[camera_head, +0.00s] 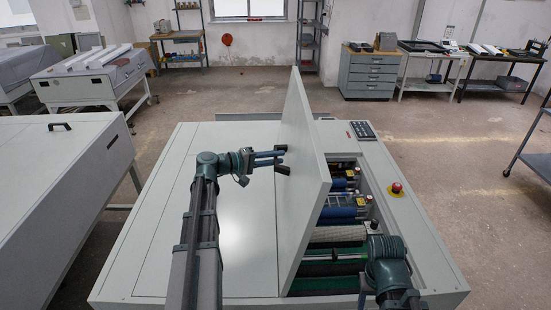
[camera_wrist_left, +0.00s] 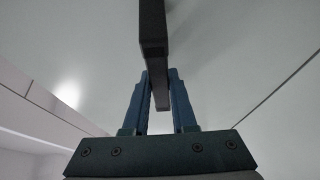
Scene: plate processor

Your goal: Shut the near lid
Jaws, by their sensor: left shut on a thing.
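The near lid (camera_head: 302,185) is a pale grey panel standing steeply upright beside the open roller bay (camera_head: 340,236) of the machine. My left gripper (camera_head: 279,155) is at the lid's left face, its blue fingers reaching right. In the left wrist view, the fingers of my left gripper (camera_wrist_left: 158,95) are shut on a dark bar handle (camera_wrist_left: 153,35), with the lid's pale face (camera_wrist_left: 230,60) behind it. My right arm shows over the bay's near right corner; its fingers cannot be made out.
The machine's pale flat top (camera_head: 235,215) left of the lid is clear. A red emergency button (camera_head: 396,187) and a keypad (camera_head: 362,130) sit on the right edge. Another pale cabinet (camera_head: 60,190) stands at left. A grey drawer cabinet (camera_head: 369,75) stands by the back wall.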

